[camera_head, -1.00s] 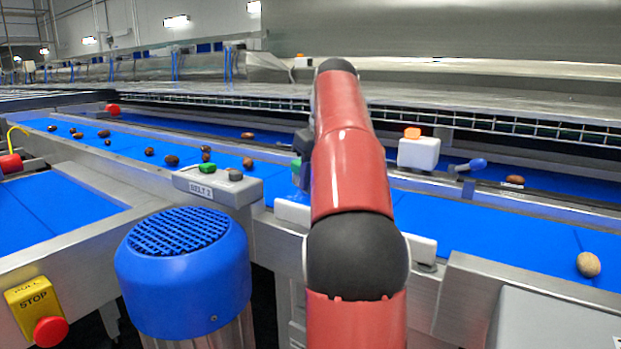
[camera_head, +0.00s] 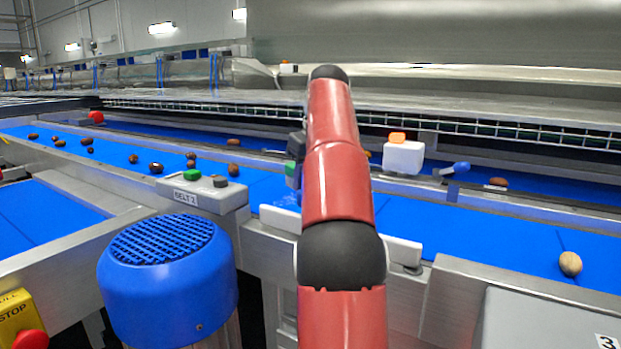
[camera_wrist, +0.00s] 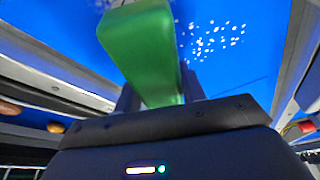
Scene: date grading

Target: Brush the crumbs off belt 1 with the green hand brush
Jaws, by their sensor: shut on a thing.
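The green hand brush (camera_wrist: 145,45) fills the middle of the wrist view, with its block or handle between the fingers of my gripper (camera_wrist: 158,92), which is shut on it. Its bristles are not visible. Pale crumbs (camera_wrist: 215,40) lie scattered on the blue belt (camera_wrist: 262,25) just right of the brush in the wrist view. In the head view a small green part of the brush (camera_head: 292,176) shows left of my arm, over the near blue belt (camera_head: 440,225). Faint pale specks show below it. My arm hides the rest.
Several dates (camera_head: 156,168) lie on the belt at left, and a paler one (camera_head: 570,264) at right. A control box marked BELT 2 (camera_head: 203,193) and a blue motor (camera_head: 168,270) stand in front. A white box with orange top (camera_head: 403,156) stands behind the near belt.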

